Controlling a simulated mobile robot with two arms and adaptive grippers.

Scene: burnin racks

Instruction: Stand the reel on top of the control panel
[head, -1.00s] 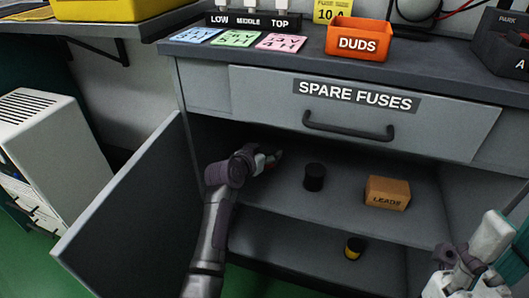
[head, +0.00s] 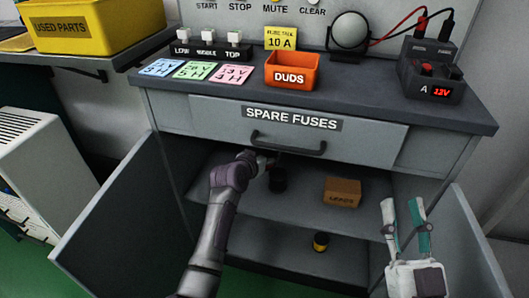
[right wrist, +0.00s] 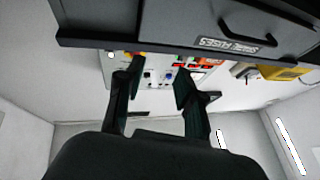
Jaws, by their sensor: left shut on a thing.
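A black cylinder (head: 279,181), which looks like the reel, is on the upper shelf inside the open cabinet, partly hidden in shadow under the drawer. My left gripper (head: 268,163) reaches into the cabinet and is shut on its upper part; the fingertips are dark and hard to make out. A pale panel (head: 345,8) with START, STOP, MUTE and CLEAR labels, which looks like the control panel, stands at the back of the bench. Its top edge is outside the head view. My right gripper (head: 406,215) is open and empty in front of the cabinet's right side.
A LEADS box (head: 342,192) sits right of the cylinder, and a yellow-black object (head: 321,242) is on the lower shelf. The SPARE FUSES drawer (head: 370,140) is above. Cabinet doors stand open left (head: 110,225) and right (head: 470,240). The orange DUDS bin (head: 292,72) is on the bench.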

